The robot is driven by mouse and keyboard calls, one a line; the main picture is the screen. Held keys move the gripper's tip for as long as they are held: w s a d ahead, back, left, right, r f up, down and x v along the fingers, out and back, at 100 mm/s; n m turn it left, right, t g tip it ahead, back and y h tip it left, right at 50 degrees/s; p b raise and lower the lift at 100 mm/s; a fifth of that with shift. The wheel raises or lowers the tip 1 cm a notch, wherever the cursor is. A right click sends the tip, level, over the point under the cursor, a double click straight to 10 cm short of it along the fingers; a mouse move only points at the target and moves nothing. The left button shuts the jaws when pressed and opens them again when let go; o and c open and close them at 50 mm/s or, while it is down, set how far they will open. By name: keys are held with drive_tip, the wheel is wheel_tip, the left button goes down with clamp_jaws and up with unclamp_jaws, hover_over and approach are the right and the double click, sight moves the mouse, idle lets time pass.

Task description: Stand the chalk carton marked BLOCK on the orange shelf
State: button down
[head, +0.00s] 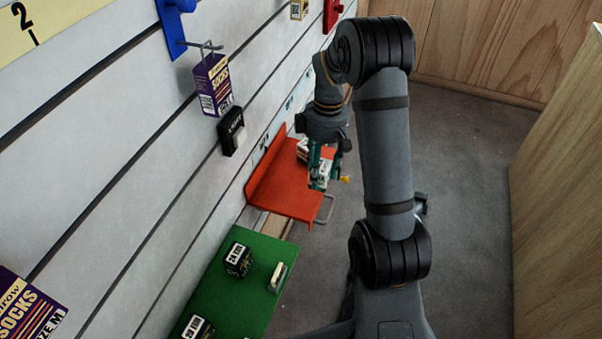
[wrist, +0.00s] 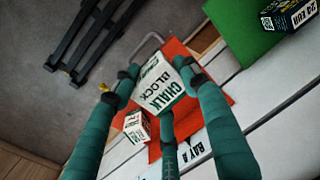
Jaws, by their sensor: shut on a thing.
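The white chalk carton (wrist: 165,88) with CHALK BLOCK lettering is between the teal fingers of my gripper (wrist: 152,92) in the wrist view. My gripper is shut on it. In the head view the carton (head: 322,172) shows partly behind the fingers of my gripper (head: 321,164), over the right part of the orange shelf (head: 282,190). The orange shelf (wrist: 176,50) also shows behind the carton in the wrist view. I cannot tell whether the carton touches the shelf.
Another small white carton (wrist: 138,127) is at the orange shelf, beside the held one. A wire loop (head: 325,209) sticks out at the shelf's front. A green shelf (head: 222,295) with several small boxes is nearer. A socks box (head: 212,85) hangs on the slatted wall.

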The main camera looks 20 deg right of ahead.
drive_tip(key=w+a+f, duration=0.2)
drive_tip(key=w+a, duration=0.1)
drive_tip(key=w+a+f, duration=0.3)
drive_tip(key=shift+w+f, duration=0.15)
drive_tip(key=shift+f, duration=1.95)
drive_tip(key=shift+f, duration=0.15)
drive_tip(key=c, duration=0.9)
unclamp_jaws()
drive_tip(key=shift+c, duration=0.2)
wheel_tip(320, 180, up, 12)
drive_tip(key=w+d+p, duration=0.1)
drive_tip(key=p, duration=0.1)
